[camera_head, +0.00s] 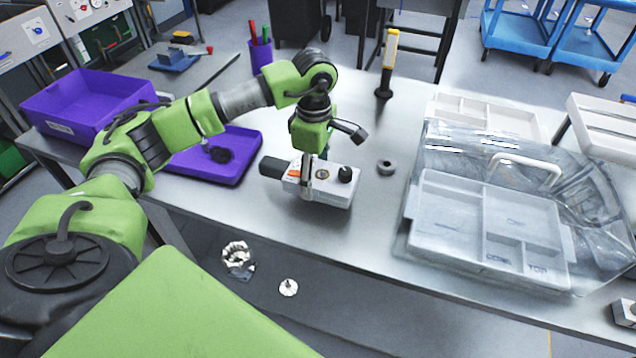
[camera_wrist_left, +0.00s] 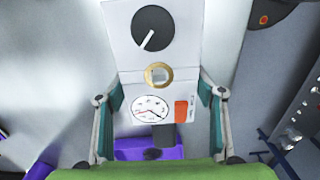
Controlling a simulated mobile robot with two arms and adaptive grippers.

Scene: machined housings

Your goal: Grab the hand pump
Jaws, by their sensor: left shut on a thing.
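The hand pump (camera_head: 338,188) is a white box with a black knob, a brass ring, an orange part and a dark grip at its left end. It is at the middle of the metal table in the head view. My left gripper (camera_head: 308,180) comes down over its left part and is shut on it. In the left wrist view the pump (camera_wrist_left: 188,62) shows its knob, ring, dial gauge and orange part between the two fingers of my left gripper (camera_wrist_left: 160,115). I cannot tell whether the pump touches the table. My right gripper is not in view.
A clear-lidded case (camera_head: 455,262) fills the right side. Bare table surrounds the pump.

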